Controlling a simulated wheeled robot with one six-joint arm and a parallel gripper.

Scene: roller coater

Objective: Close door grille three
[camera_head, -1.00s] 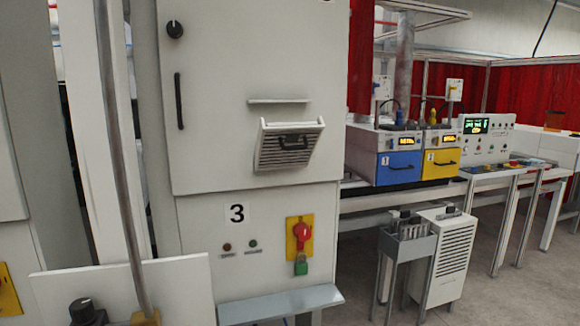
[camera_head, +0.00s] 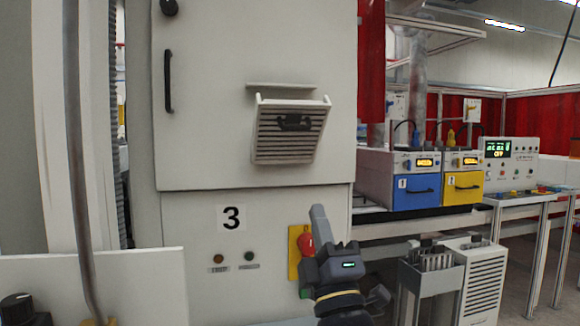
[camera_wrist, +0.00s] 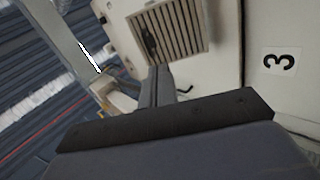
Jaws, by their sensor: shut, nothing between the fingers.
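The door grille three (camera_head: 290,133) is a slatted vent panel with a dark handle on the white cabinet door above the "3" label. Its top edge tilts out from the door, so it stands partly open. It also shows in the wrist view (camera_wrist: 168,32), seen at a slant with its dark handle on the slats. My gripper (camera_head: 317,210) is below and slightly right of the grille in the head view, apart from it, pointing up with its fingers together and empty.
The number 3 label (camera_head: 231,218) is on the lower cabinet panel. A red switch (camera_head: 306,241) on a yellow plate is partly hidden behind my gripper. A black door handle (camera_head: 168,80) is at left. Blue (camera_head: 414,190) and yellow (camera_head: 463,187) units stand at right.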

